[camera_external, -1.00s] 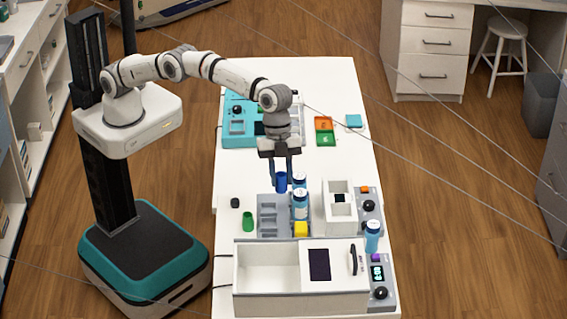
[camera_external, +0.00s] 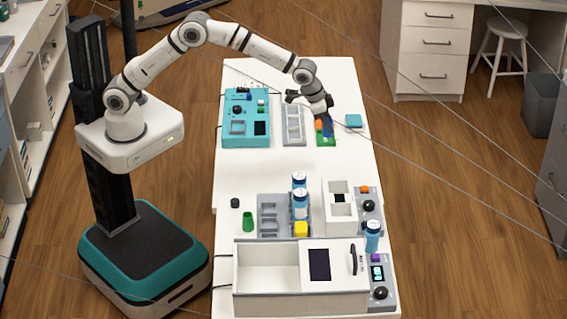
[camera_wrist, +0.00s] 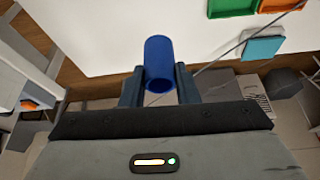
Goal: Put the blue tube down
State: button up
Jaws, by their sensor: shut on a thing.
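The blue tube (camera_wrist: 159,62) is between the two fingers of my gripper (camera_wrist: 159,84) in the wrist view, and the jaws are shut on it. In the external view my gripper (camera_external: 324,116) is tilted over the far right part of the white table. A small dark blue bit of the tube (camera_external: 328,129) shows there, in front of the orange and green tray (camera_external: 326,142). Whether the tube touches the tray is hard to tell. In the wrist view the tray's green part (camera_wrist: 226,8) is at the top, right of the tube.
A teal pad (camera_external: 353,121) lies right of the tray. A grey rack (camera_external: 293,127) and a teal device (camera_external: 247,122) stand to its left. Blue-white bottles (camera_external: 300,205), a white box (camera_external: 340,207) and a green tube (camera_external: 248,222) are nearer. The table's middle (camera_external: 290,165) is clear.

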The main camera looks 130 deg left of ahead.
jog(key=shift+n, duration=0.4)
jog(key=f, duration=0.2)
jog(key=s+a+f, duration=0.1)
jog(key=f, duration=0.1)
jog(key=s+f, duration=0.1)
jog(key=f, duration=0.1)
jog(key=shift+s+a+f+p, duration=0.1)
jog(key=shift+a+f+p, duration=0.25)
jog(key=shift+f, duration=2.05)
jog(key=shift+f, duration=0.25)
jog(key=o, duration=1)
jog(key=shift+r, duration=0.1)
jog(key=shift+c, duration=0.2)
